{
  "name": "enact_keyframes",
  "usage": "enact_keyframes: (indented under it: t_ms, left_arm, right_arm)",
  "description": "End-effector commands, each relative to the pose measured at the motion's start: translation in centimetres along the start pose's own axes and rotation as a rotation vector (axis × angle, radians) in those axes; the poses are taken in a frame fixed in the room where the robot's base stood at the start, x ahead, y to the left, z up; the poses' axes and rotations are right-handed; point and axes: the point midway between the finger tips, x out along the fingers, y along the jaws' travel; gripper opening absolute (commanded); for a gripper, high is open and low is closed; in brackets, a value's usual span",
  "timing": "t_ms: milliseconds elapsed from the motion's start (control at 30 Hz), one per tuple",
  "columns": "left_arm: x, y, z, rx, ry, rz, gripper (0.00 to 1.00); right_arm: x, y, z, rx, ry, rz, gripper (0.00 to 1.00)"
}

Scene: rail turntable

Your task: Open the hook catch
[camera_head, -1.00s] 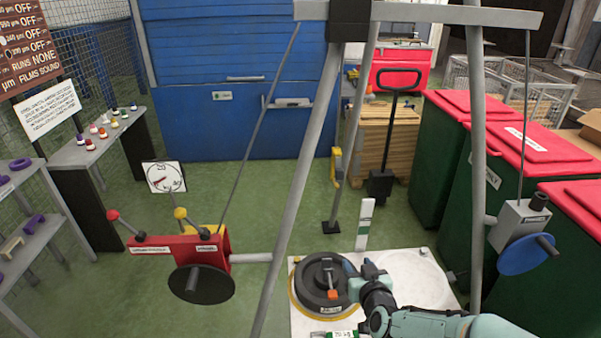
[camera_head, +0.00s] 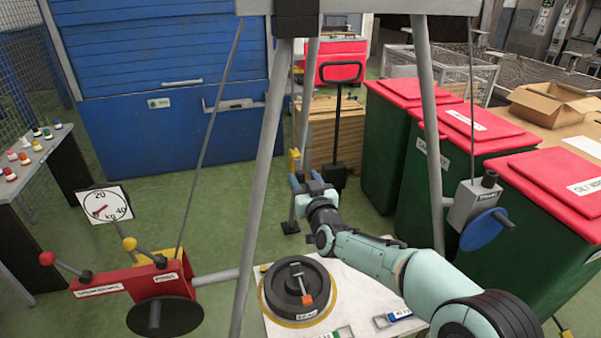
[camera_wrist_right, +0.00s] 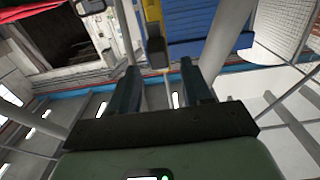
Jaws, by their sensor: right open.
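My right gripper (camera_head: 307,180) is raised in front of a post with a yellow fitting (camera_head: 294,160), which it partly covers in the head view. In the right wrist view the gripper (camera_wrist_right: 160,85) is open, with nothing clasped between its fingers. A yellow part with a black block (camera_wrist_right: 156,52) shows beyond the fingertips, and a thin rod (camera_wrist_right: 171,92) lines up with the gap. I cannot tell for sure which part is the hook catch. A black disc with an orange-tipped lever (camera_head: 307,299) lies on the white board. My left gripper is out of view.
Grey frame legs (camera_head: 262,165) stand left and right of my right arm. A red winch box (camera_head: 130,281) with levers is at the left, and a blue-wheeled box (camera_head: 478,215) at the right. Green bins (camera_head: 392,160) and a blue cabinet (camera_head: 160,125) stand behind.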

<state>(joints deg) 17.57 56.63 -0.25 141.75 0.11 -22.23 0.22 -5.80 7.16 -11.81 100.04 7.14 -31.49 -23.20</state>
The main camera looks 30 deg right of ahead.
Motion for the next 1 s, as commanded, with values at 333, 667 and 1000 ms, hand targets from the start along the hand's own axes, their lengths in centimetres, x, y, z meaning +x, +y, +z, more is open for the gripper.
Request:
enact_keyframes:
  t_ms: [333, 667, 1000]
  left_arm:
    - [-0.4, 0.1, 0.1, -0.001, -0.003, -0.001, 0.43]
    - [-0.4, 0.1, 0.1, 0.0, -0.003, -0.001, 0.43]
    - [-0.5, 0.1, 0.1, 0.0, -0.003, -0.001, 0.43]
  right_arm:
    - [3.3, 0.0, 0.0, 0.0, 0.0, 0.001, 0.49]
    - [3.4, 0.0, 0.0, 0.0, 0.0, 0.0, 0.33]
    - [3.4, 0.1, 0.0, 0.0, -0.005, 0.001, 0.0]
